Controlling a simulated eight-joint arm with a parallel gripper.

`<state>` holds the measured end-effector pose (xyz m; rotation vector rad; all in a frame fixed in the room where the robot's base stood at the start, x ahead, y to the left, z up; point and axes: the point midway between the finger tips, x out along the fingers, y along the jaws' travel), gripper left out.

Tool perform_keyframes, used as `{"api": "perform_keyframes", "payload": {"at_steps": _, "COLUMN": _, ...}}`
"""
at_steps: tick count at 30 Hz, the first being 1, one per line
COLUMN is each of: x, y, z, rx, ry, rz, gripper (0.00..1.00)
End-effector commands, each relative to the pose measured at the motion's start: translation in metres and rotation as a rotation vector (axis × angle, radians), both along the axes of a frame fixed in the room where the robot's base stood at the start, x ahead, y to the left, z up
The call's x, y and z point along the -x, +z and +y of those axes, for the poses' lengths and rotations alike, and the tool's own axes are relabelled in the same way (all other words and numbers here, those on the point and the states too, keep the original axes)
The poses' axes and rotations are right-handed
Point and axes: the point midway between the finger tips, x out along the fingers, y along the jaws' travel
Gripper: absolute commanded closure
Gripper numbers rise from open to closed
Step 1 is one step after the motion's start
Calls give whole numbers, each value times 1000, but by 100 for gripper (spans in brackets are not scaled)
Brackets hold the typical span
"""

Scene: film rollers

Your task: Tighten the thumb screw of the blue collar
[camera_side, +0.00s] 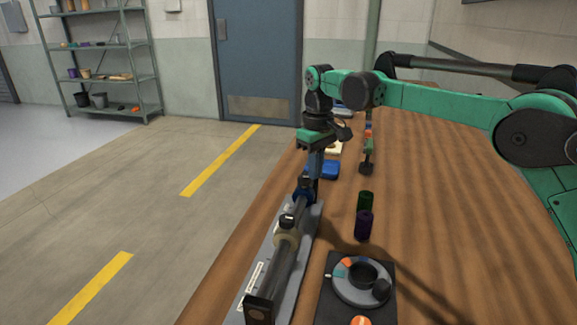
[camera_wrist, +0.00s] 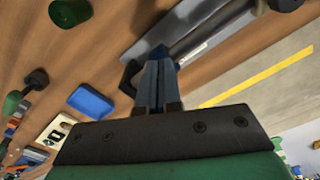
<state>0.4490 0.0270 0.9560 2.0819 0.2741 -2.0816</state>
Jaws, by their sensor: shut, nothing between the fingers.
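The blue collar (camera_side: 304,184) sits around the dark shaft of the roller fixture, towards its far end. In the wrist view a small blue part of it (camera_wrist: 158,50) shows just beyond the fingertips. My gripper (camera_side: 314,177) points down over the far end of the shaft, right beside the blue collar. The wrist view shows its two fingers (camera_wrist: 157,66) pressed together with nothing held. The thumb screw of the blue collar is hidden or too small to make out. I cannot tell whether the fingertips touch the collar.
A blue tray (camera_side: 325,170) lies behind.

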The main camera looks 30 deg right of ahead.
Motion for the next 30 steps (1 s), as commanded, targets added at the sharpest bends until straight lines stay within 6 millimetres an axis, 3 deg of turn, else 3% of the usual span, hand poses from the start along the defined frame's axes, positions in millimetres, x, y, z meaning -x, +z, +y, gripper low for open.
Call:
{"api": "perform_keyframes", "payload": {"at_steps": 7, "x": 0, "y": -18, "z": 0, "rx": 0, "ry": 0, "rz": 0, "gripper": 100}}
{"api": "perform_keyframes", "payload": {"at_steps": 30, "x": -4, "y": -19, "z": 1, "rx": 0, "ry": 0, "rz": 0, "gripper": 100}}
